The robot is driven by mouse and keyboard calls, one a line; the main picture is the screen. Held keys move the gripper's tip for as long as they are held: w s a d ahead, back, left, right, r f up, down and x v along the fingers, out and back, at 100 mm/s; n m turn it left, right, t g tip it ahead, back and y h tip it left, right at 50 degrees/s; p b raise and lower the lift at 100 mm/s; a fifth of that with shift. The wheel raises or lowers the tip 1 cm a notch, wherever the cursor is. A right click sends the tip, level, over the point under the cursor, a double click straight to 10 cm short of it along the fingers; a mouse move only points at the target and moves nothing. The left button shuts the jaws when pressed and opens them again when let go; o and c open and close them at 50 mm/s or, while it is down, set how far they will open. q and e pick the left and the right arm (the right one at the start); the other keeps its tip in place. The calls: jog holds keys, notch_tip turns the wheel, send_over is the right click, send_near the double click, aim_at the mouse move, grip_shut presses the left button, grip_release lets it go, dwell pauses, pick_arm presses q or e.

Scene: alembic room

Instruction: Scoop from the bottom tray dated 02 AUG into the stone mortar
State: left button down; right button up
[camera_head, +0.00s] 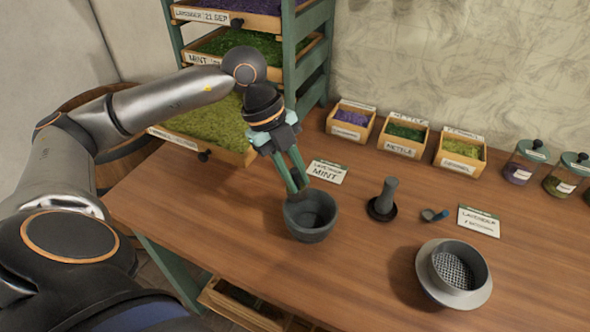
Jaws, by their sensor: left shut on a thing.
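The dark stone mortar (311,222) stands on the wooden table, its mouth facing up. My left gripper (298,188) points down at the mortar's back left rim, its fingertips at or just over the opening. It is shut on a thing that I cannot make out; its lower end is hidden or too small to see. A wooden tray of yellow-green herb (208,121) sticks out of the rack behind my left arm. Its label is mostly covered by the arm, so no 02 AUG date can be read. My right gripper is not in view.
The green rack (312,75) also holds mint and lavender trays. Small herb boxes (403,138) and jars (524,161) line the back. The table's front middle is clear.

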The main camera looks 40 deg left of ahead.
pick_arm(q)
jog(key=shift+f+h+b, duration=0.15)
jog(key=shift+h+b, duration=0.85)
jog(key=shift+b, duration=0.65)
jog(key=shift+f+h+b, duration=0.1)
jog(key=shift+h+b, duration=0.2)
jog(key=shift+b, duration=1)
jog(key=h+b, duration=0.2)
jog(key=shift+h+b, duration=0.7)
jog(key=shift+b, duration=0.05)
jog(key=shift+h+b, duration=0.6)
jog(key=shift+b, duration=0.3)
jog(key=shift+n+h+b, duration=0.3)
jog(key=shift+h+b, duration=0.3)
jog(key=shift+b, duration=0.05)
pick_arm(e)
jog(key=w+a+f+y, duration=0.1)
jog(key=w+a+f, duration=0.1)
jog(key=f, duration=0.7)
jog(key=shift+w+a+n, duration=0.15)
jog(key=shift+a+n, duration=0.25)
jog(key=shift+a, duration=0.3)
pick_arm(q)
jog(key=shift+r, duration=0.25)
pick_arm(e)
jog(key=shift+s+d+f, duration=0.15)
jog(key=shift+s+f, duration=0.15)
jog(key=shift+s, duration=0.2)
